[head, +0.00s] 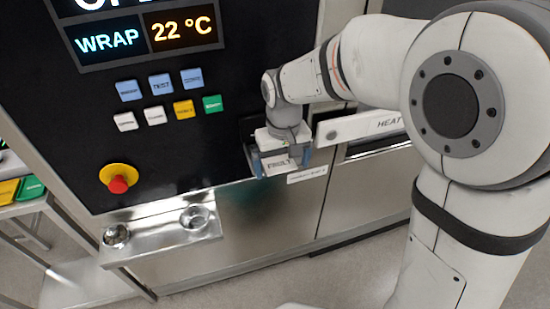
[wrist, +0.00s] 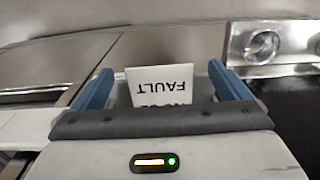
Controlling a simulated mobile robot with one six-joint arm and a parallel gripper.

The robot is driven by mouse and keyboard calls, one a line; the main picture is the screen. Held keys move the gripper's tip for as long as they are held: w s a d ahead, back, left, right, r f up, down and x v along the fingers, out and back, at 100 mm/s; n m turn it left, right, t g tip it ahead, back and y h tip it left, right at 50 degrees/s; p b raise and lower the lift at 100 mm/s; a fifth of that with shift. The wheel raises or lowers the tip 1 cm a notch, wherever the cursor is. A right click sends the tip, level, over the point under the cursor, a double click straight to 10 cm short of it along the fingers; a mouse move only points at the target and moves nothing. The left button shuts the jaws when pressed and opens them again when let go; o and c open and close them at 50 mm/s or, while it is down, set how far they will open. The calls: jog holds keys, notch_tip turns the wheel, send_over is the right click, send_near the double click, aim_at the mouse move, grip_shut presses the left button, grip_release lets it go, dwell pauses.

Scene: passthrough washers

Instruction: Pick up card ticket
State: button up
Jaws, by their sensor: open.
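The card ticket (head: 279,164) is a small white card with the black word FAULT, at the lower right of the black machine panel. In the wrist view the card (wrist: 163,84) appears upside down, with part of a second line of text cut off by my gripper's body. My gripper (head: 279,158) is open, with one blue finger on each side of the card. Contact cannot be told.
A long white handle marked HEAT (head: 365,124) is right of my gripper. A metal shelf (head: 165,235) with two round cups sticks out at lower left. A red emergency button (head: 118,180) and several coloured buttons are on the panel (head: 75,140). A small white label (head: 307,174) is beside the card.

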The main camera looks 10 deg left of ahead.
jog(key=shift+f, duration=0.25)
jog(key=shift+c, duration=0.2)
dwell(0.3)
jog(key=c, duration=1)
jog(key=shift+r, duration=0.1)
